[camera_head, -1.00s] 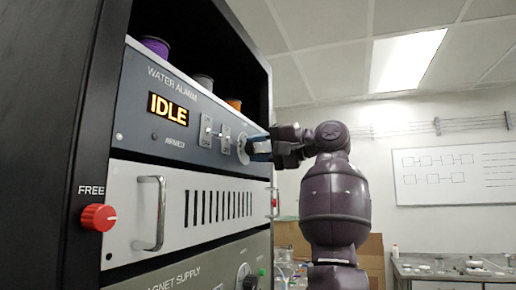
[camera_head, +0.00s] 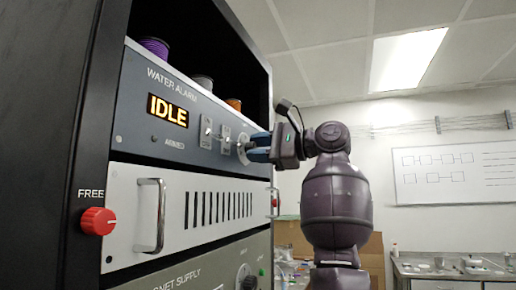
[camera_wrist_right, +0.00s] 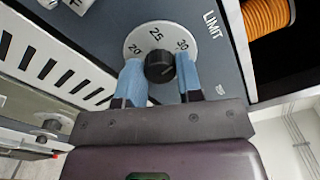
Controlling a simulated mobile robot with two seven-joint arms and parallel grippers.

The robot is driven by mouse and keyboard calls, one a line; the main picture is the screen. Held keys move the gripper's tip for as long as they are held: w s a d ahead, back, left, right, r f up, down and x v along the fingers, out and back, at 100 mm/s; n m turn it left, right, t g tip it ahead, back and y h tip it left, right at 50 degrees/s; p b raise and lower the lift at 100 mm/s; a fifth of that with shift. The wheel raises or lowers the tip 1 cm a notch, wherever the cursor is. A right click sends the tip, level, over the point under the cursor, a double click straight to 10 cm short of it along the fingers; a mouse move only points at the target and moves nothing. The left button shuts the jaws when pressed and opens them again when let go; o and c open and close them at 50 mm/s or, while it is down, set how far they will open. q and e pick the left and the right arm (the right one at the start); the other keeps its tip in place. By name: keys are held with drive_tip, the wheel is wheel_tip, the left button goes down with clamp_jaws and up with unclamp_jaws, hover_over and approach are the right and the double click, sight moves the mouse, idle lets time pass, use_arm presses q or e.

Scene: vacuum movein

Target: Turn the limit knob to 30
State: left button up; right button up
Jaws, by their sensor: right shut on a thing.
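The limit knob (camera_wrist_right: 160,67) is a small black round knob on a pale dial plate marked 20, 25 and 30, with LIMIT printed beside it. I cannot read its pointer surely. My right gripper (camera_wrist_right: 160,75) has one blue finger on each side of the knob and is shut on it. In the head view the dial plate (camera_head: 242,146) shows at the right end of the WATER ALARM panel (camera_head: 150,80). My right gripper (camera_head: 252,149) covers the knob there. The panel display (camera_head: 168,109) reads IDLE. My left gripper is out of view.
Two toggle switches (camera_head: 207,131) sit left of the dial. Spools (camera_head: 154,46) stand on the shelf above. Below is a white vented panel with a handle (camera_head: 150,214). A red knob marked FREE (camera_head: 97,221) is at the left. Open room lies right of the rack.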

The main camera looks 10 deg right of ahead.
drive_tip(key=shift+m, duration=0.6)
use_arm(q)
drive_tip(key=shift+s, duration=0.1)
use_arm(e)
drive_tip(key=o, duration=0.9)
drive_tip(key=shift+d, duration=0.1)
use_arm(q)
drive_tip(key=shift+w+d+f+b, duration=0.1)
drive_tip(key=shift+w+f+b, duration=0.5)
drive_tip(key=shift+b, duration=0.65)
use_arm(e)
drive_tip(key=v, duration=1)
drive_tip(key=shift+s+d, duration=0.3)
